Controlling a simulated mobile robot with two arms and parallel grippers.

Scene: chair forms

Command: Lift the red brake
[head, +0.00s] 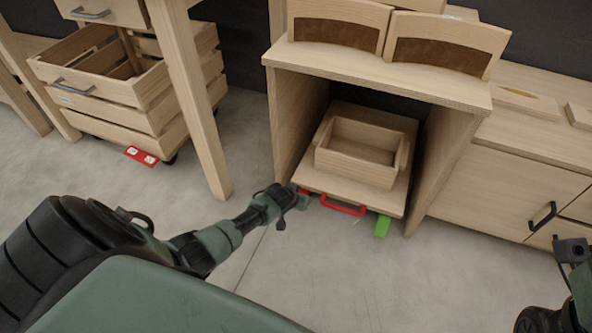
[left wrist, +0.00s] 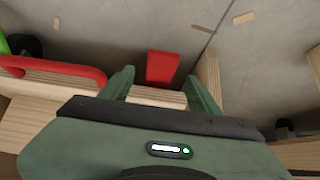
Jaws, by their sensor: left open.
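The red brake (left wrist: 162,68) is a small red tab at the front edge of the low wooden trolley under the table. In the left wrist view it lies just beyond and between the two green fingers of my left gripper (left wrist: 163,88), which is open, with a wooden edge also between them. In the head view my left gripper (head: 297,198) is at the trolley's left front corner and mostly hides this tab. A green tab (head: 382,227) hangs at the trolley's right front. My right arm (head: 572,262) shows only partly at the right edge; its fingers are unclear.
A red handle (head: 343,206) is on the trolley front, close beside my left gripper. A wooden box (head: 355,160) sits on the trolley (head: 350,188). Table side panels stand on both sides. A slatted crate (head: 120,85) with a red tab (head: 141,156) is at left.

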